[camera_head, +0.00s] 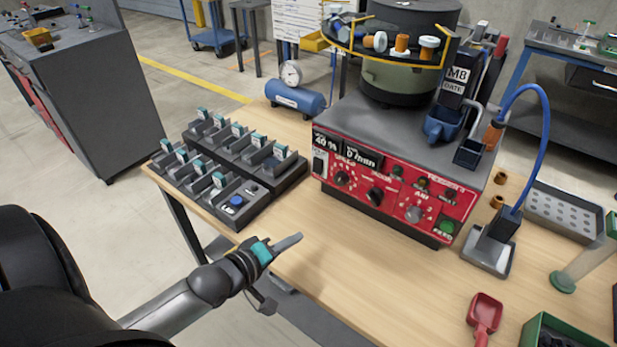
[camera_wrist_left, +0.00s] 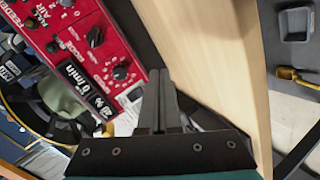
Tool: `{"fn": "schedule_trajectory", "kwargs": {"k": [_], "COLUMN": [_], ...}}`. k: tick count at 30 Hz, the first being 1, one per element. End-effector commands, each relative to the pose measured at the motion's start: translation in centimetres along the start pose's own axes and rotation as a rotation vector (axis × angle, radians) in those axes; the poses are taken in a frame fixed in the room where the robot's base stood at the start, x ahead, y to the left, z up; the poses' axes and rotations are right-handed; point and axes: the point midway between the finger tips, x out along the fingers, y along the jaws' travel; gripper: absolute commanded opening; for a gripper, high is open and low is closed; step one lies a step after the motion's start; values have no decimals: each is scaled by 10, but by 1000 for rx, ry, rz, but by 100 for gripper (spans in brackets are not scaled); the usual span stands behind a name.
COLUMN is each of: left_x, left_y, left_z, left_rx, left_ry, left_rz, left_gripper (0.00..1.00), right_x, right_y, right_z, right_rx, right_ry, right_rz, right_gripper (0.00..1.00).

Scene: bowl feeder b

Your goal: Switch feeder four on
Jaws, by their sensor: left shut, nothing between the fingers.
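The feeder's red control panel (camera_head: 395,187) stands at the middle of the table, with its bowl (camera_head: 400,75) above. Its nameplate reads "FEEDER" and a number too small to be sure of. A dark rocker-like switch (camera_head: 320,163) sits at the panel's left end; its position is unclear. Black knobs (camera_head: 376,196) and a green button (camera_head: 446,227) are farther right. My left gripper (camera_head: 298,239) is shut and empty, over the table's front edge, apart from the panel. In the left wrist view the shut fingers (camera_wrist_left: 158,105) show beside the red panel (camera_wrist_left: 85,40).
A blue tank with a gauge (camera_head: 295,98) stands behind. The table between gripper and panel is clear.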

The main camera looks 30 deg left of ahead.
Motion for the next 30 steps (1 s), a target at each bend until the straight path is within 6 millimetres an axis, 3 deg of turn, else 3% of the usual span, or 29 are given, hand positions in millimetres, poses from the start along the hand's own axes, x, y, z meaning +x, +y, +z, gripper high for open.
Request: {"fn": "schedule_trajectory", "kwargs": {"k": [6, 12, 30], "left_x": [-2, -7, -2], "left_y": [7, 13, 16], "left_z": [-50, -76, -83], "left_rx": [-244, -365, -393], "left_ry": [78, 103, 108], "left_rz": [168, 267, 293], "left_gripper": [0, 0, 0], "right_x": [0, 0, 2], "right_y": [3, 3, 3], "right_z": [1, 1, 1], "right_rx": [-1, 0, 1], "right_ry": [-1, -1, 0], "right_rz": [3, 4, 5], "right_gripper": [0, 0, 0]}}
